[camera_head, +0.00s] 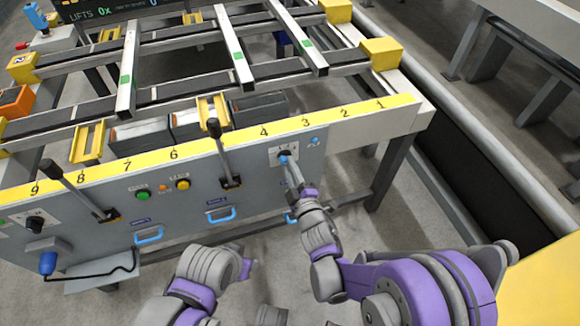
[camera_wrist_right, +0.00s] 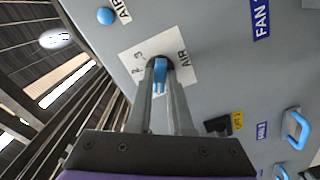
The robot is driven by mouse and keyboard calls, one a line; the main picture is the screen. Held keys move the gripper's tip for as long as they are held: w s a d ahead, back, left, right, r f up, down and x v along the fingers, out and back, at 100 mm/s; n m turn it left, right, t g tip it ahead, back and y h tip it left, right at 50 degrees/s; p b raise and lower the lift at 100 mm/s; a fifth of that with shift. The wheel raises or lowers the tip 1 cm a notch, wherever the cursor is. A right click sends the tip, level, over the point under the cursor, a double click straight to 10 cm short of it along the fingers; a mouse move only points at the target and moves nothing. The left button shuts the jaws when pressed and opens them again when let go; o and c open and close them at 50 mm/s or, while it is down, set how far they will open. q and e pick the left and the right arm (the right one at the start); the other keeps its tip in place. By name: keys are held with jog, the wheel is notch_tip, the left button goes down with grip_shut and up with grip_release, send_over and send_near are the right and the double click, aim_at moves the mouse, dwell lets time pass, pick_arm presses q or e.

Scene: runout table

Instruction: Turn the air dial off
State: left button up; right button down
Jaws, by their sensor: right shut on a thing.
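The air dial (camera_head: 284,155) is a dark round knob on a white plate on the front of the grey panel, below the yellow strip between the numbers 3 and 4. In the right wrist view the dial (camera_wrist_right: 160,64) has a blue grip, and its white plate is marked AIR with the figures 2 and 3. My right gripper (camera_wrist_right: 161,75) is shut on the dial, with one finger on each side of the blue grip. The fingers hide part of the plate, so I cannot tell the setting. My left arm is at lower centre; its fingers do not show.
A blue round light (camera_wrist_right: 105,16) sits beside the dial. Black levers (camera_head: 222,150) stick out from the panel to the left, with green (camera_head: 143,195) and yellow (camera_head: 183,184) buttons between them. Blue handles (camera_head: 220,214) run along below. The floor in front is clear.

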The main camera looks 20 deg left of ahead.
jog(key=c, duration=0.8)
grip_release()
jog(key=v, duration=1)
jog(key=shift+s+d, duration=0.3)
jog(key=shift+d, duration=0.05)
